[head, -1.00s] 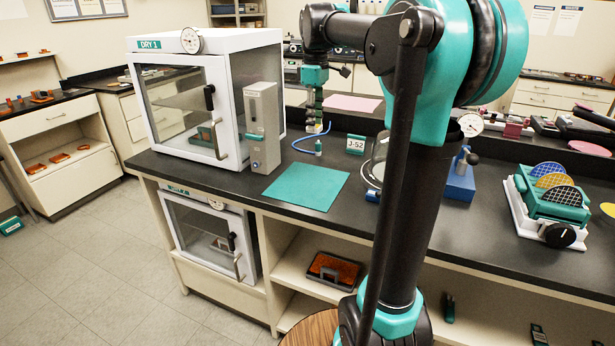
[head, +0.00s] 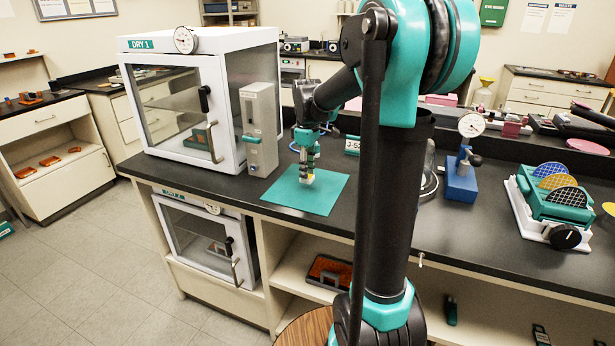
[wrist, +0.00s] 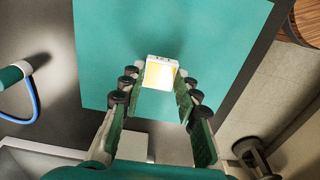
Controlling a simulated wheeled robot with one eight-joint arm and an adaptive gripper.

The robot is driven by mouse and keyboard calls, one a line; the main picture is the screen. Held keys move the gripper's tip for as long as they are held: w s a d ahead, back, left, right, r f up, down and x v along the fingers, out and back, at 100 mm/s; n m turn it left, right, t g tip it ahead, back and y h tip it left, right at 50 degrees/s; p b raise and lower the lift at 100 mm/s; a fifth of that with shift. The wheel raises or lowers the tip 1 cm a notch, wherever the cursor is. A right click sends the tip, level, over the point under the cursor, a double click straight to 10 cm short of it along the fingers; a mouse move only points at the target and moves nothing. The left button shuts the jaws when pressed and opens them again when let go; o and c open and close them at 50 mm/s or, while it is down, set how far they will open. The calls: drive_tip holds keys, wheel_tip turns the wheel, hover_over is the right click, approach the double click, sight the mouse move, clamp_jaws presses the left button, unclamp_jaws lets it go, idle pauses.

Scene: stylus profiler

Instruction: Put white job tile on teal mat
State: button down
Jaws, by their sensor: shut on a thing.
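The white job tile (wrist: 161,60), with a yellow-lit face, sits between the fingertips of my gripper (wrist: 158,80) in the wrist view. My gripper is shut on it. The teal mat (wrist: 105,35) lies flat beneath the tile and fills much of that view. In the head view my gripper (head: 307,178) points down over the back left part of the teal mat (head: 325,202). The tile is small there and partly hidden by the fingers. I cannot tell whether it touches the mat.
The white DRY 1 cabinet (head: 170,100) and a grey upright unit (head: 258,128) stand left of the mat. A blue gauge stand (head: 461,180) and a teal wafer rack (head: 550,200) stand right. The mat's front is clear.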

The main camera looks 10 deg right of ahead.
drive_tip(key=shift+f, duration=0.95)
drive_tip(key=c, duration=1.1)
unclamp_jaws()
drive_tip(key=shift+f, duration=0.1)
wheel_tip(320, 180, up, 12)
drive_tip(key=shift+r, duration=0.15)
